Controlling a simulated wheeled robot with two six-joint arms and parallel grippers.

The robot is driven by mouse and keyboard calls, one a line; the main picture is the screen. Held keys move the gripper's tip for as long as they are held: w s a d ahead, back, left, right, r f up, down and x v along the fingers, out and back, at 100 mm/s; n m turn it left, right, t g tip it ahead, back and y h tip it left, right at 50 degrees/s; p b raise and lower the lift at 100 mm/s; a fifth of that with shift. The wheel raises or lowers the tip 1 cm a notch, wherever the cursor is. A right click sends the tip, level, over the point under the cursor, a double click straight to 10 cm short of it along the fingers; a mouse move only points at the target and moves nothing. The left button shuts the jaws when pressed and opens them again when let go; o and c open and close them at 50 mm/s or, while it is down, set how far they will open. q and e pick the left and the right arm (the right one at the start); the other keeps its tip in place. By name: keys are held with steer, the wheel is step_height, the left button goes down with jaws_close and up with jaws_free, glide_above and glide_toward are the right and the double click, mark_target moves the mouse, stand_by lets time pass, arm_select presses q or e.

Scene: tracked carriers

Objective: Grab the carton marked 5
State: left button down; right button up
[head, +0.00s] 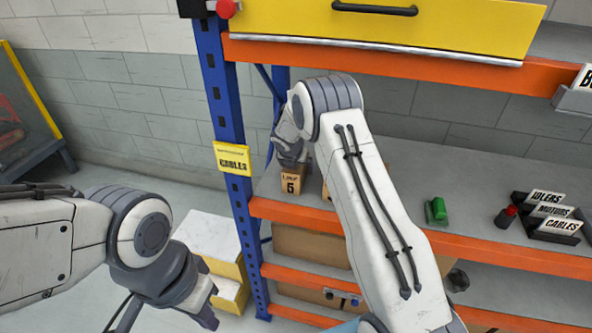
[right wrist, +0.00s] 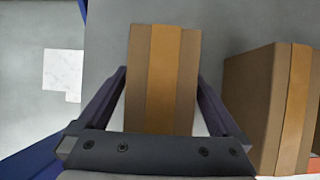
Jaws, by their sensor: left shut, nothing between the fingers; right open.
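A small brown carton (head: 292,186) stands on the shelf near the blue post in the head view. Its front label carries a single digit that looks like 5 or 6, too small to be sure. In the right wrist view the carton (right wrist: 163,75) lies between the two fingers of my right gripper (right wrist: 162,82), with a brown tape band along its top. My right gripper (head: 291,155) is open around it, fingers apart from its sides. My left gripper (head: 208,308) is shut and empty at the lower left, away from the shelf.
A second carton (right wrist: 252,105) stands close on the right; my right arm mostly hides it in the head view. A green object (head: 436,210), a red-and-black item (head: 506,216) and label signs (head: 550,212) stand farther right. A yellow drawer front (head: 390,25) hangs above.

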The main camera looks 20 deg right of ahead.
steer(key=shift+f, duration=0.25)
stand_by(0.5)
jaws_close()
steer(key=shift+r, duration=0.1)
